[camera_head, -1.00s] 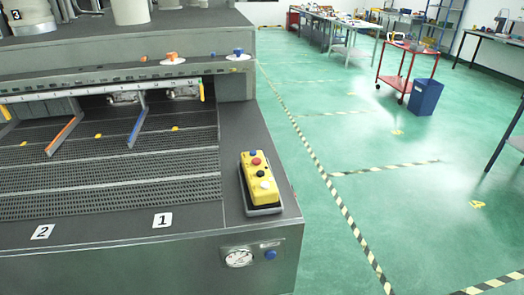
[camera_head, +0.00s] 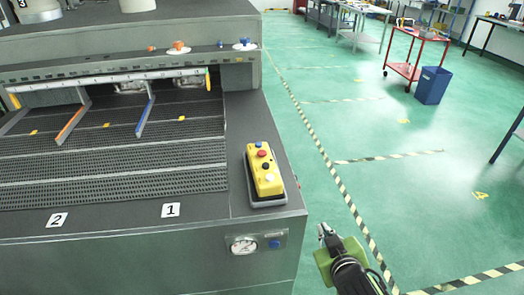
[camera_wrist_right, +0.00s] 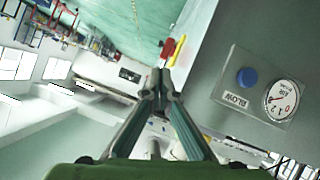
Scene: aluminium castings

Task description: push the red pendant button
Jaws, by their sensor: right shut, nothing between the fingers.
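The yellow pendant (camera_head: 264,172) lies on the right end of the grey machine's top in the head view. Its red button (camera_head: 262,153) sits near the far end, between a blue button (camera_head: 258,145) and a black one (camera_head: 265,165). My right gripper (camera_head: 325,230) is shut and empty, in front of the machine's right corner, to the right of and nearer than the pendant. In the right wrist view the closed fingertips (camera_wrist_right: 161,75) point toward a small yellow and red shape (camera_wrist_right: 174,49) at the machine's edge, probably the pendant. My left gripper is not in view.
The machine's front carries a pressure gauge (camera_head: 242,245) and a blue knob (camera_head: 275,244), also large in the wrist view. Upright dividers (camera_head: 146,116) stand on the machine's mesh bed. Green floor to the right is open; a blue bin (camera_head: 432,86) and red cart (camera_head: 412,58) stand farther off.

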